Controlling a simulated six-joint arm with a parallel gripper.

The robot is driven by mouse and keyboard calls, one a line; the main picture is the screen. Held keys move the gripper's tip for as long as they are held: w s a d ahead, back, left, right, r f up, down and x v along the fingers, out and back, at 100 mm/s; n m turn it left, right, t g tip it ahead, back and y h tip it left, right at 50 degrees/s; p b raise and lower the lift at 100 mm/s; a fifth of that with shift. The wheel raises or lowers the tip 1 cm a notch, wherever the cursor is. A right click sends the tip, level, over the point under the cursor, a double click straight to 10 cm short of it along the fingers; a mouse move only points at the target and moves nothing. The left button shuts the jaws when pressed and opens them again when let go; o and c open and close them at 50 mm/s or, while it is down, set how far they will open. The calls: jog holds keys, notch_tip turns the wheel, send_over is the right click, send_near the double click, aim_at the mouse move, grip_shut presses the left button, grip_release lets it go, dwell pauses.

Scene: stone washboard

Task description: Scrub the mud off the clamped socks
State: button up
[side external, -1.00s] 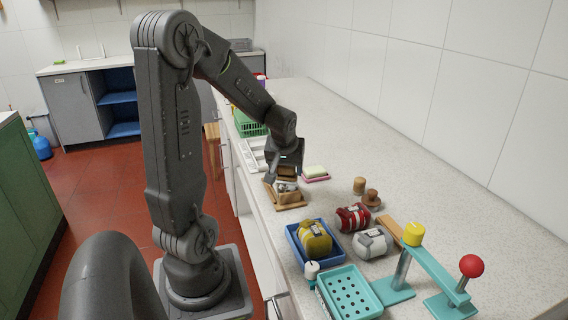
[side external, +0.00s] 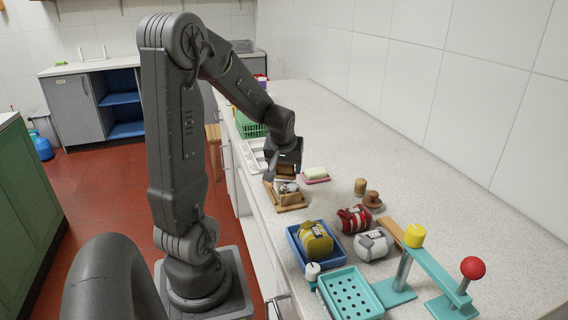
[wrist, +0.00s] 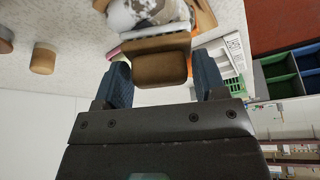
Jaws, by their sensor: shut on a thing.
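My gripper (wrist: 163,88) is shut on a brown wooden scrubbing block (wrist: 160,67), seen between its two fingers in the wrist view. A white sock bundle with brown mud patches (wrist: 125,14) lies just beyond the block at the top of the wrist view. In the side view my gripper (side external: 286,168) is over the wooden washboard stand (side external: 293,208), where the grey-white clamped socks (side external: 289,188) sit directly below the block. I cannot tell whether the block touches the socks.
A soap bar on a pink dish (side external: 316,178) lies right of the stand. Nearer are a blue tray with a yellow bundle (side external: 316,240), a red bundle (side external: 354,219), a white bundle (side external: 371,245), a teal perforated basket (side external: 351,294) and a teal lever press (side external: 436,268).

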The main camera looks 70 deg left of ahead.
jog(key=shift+d, duration=1.2)
jog(key=shift+a, duration=2.35)
jog(key=shift+d, duration=2.55)
notch_tip(320, 180, up, 8)
jog(key=shift+a, duration=0.15)
